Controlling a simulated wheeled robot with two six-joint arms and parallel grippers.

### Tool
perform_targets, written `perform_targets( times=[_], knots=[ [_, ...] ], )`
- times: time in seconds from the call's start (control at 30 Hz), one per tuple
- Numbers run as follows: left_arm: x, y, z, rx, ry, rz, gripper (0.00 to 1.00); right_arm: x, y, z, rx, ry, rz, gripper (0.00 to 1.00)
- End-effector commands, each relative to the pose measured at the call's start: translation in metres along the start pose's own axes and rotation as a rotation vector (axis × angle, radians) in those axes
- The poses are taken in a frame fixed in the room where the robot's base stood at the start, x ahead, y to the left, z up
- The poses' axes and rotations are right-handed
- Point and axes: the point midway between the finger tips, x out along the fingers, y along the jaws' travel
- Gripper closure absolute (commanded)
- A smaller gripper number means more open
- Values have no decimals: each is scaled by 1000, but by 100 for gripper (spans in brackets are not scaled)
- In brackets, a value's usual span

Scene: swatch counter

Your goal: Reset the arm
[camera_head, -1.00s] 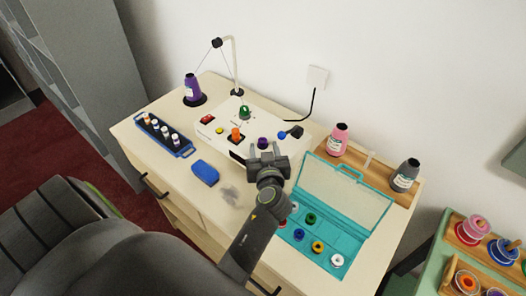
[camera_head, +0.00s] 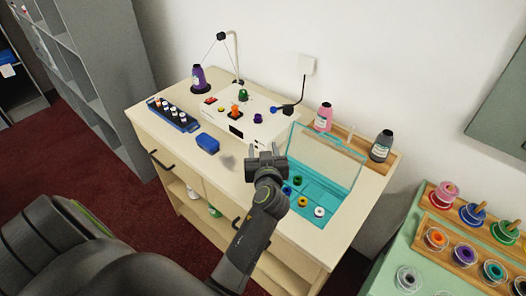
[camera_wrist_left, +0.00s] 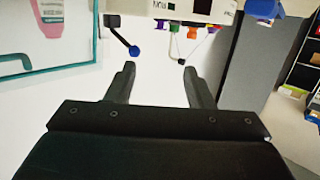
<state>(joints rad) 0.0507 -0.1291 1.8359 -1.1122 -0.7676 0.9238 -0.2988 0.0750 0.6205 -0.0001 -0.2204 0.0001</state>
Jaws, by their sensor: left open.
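My left gripper (camera_head: 265,160) is open and empty above the counter (camera_head: 205,165), left of the teal bobbin case. In the left wrist view its two dark fingers (camera_wrist_left: 158,78) stand apart with nothing between them. The white machine (camera_head: 238,119) with coloured knobs stands behind the gripper. Its edge also shows at the top of the left wrist view (camera_wrist_left: 197,10). My right gripper is not in view.
A teal case (camera_head: 335,203) with a raised clear lid holds several bobbins. Pink (camera_head: 323,116) and grey (camera_head: 381,146) cones stand in a wooden tray behind it. A blue block (camera_head: 207,143) and blue rack (camera_head: 186,124) lie left. A green spool stand (camera_head: 395,262) is right.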

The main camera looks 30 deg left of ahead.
Motion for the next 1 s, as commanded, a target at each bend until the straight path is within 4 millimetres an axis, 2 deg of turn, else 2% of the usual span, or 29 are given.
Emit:
perform_targets(
  times=[0.2, 0.47, 0.53, 0.67, 0.77, 0.8, 0.9, 1.0],
  knots=[
    [0, 0, 0, 0, 0, 0, 52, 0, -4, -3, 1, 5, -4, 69],
    [0, -1, 0, 1, -1, -1, 52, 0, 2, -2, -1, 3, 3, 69],
    [-2, -6, 4, 5, -14, -8, 52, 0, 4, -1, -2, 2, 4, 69],
    [-13, -40, 26, 35, -111, -46, 52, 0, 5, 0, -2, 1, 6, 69],
    [-34, -79, 53, 83, -255, -70, 52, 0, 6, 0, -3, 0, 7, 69],
    [-45, -96, 66, 110, -325, -70, 52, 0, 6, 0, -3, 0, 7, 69],
    [-80, -128, 91, 180, -497, -38, 52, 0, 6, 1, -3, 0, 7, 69],
    [-114, -149, 108, 249, -640, 24, 52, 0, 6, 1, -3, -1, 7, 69]
  ],
)
